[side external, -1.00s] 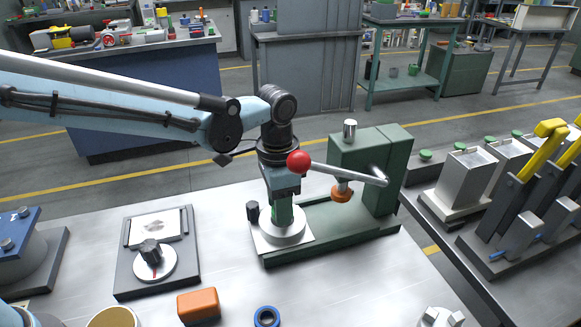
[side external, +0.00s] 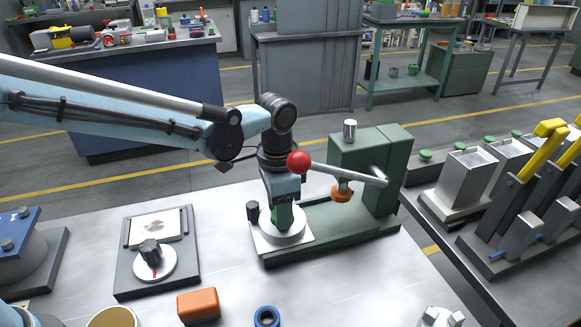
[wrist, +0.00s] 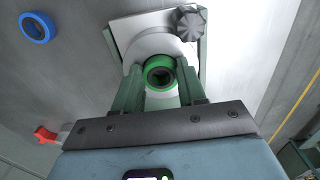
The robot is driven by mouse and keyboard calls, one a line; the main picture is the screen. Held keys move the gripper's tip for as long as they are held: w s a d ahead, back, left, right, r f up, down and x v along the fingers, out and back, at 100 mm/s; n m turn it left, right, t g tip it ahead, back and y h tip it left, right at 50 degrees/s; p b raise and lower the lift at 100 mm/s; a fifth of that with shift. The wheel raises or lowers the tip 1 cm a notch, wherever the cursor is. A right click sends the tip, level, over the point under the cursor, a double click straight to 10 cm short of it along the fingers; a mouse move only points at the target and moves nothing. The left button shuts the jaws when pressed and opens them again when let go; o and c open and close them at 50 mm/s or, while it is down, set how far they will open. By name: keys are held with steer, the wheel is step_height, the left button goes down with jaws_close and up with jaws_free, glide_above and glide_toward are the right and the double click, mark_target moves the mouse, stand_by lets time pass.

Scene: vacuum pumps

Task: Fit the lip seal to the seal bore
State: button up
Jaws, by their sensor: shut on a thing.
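A green ring with a dark centre, which looks like the lip seal (wrist: 160,77), sits between the two fingers of my gripper (wrist: 160,88) in the wrist view. My gripper is shut on it. In the side view my gripper (side external: 284,216) points down over the round pale housing (side external: 298,235) on the press base. The housing (wrist: 150,43) lies directly behind the ring in the wrist view. The seal bore is hidden by the ring and fingers, so I cannot tell whether the ring touches it or has entered it.
A green press (side external: 358,155) stands to the right; its lever's red ball (side external: 299,162) is close beside my wrist. A dark knob (side external: 252,211) stands on the housing's plate. A blue ring (side external: 267,316) and an orange block (side external: 198,305) lie on the bench's front.

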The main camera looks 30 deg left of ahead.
steer(key=o, duration=1.1)
step_height(320, 180, up, 12)
stand_by(0.5)
steer(key=s+a+r+n+t, duration=0.2)
steer(key=s+a+n+t, duration=0.25)
steer(key=a, duration=0.75)
steer(key=s+a+f+n+t, duration=0.1)
steer(key=s+a+f, duration=0.1)
steer(key=s+a+f+n, duration=0.2)
steer(key=s+a, duration=0.1)
steer(key=s+a+f+n+t, duration=0.1)
steer(key=s+a, duration=0.2)
steer(key=shift+s+a+f+n+t, duration=0.15)
steer(key=shift+a+f+n+t, duration=0.1)
steer(key=shift+f+t, duration=0.15)
